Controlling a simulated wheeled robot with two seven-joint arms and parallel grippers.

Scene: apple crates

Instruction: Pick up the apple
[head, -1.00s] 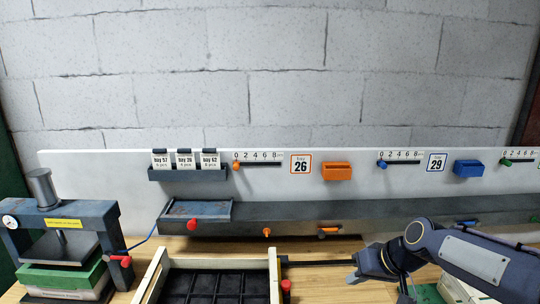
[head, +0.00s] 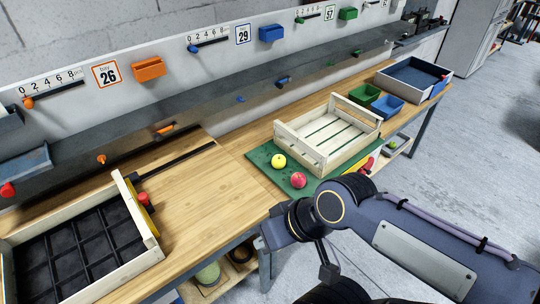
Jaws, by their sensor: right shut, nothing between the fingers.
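A yellow apple (head: 278,161) and a red apple (head: 298,180) lie on a green mat (head: 262,155) on the bench, in front of a slatted wooden crate (head: 345,152). The two apples are apart. My right gripper (head: 266,242) is at the bench's front edge, below and left of the apples in the picture, and touches neither. It is shut and empty; its fingertips are small and dark in this view. My left gripper is not in view.
A wooden crate with dark compartments (head: 150,241) stands at the left. Green (head: 364,94) and blue (head: 388,107) bins and a grey tray (head: 436,89) stand beyond the slatted crate. Bare bench (head: 200,195) lies between the crates. A rail panel runs along the back.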

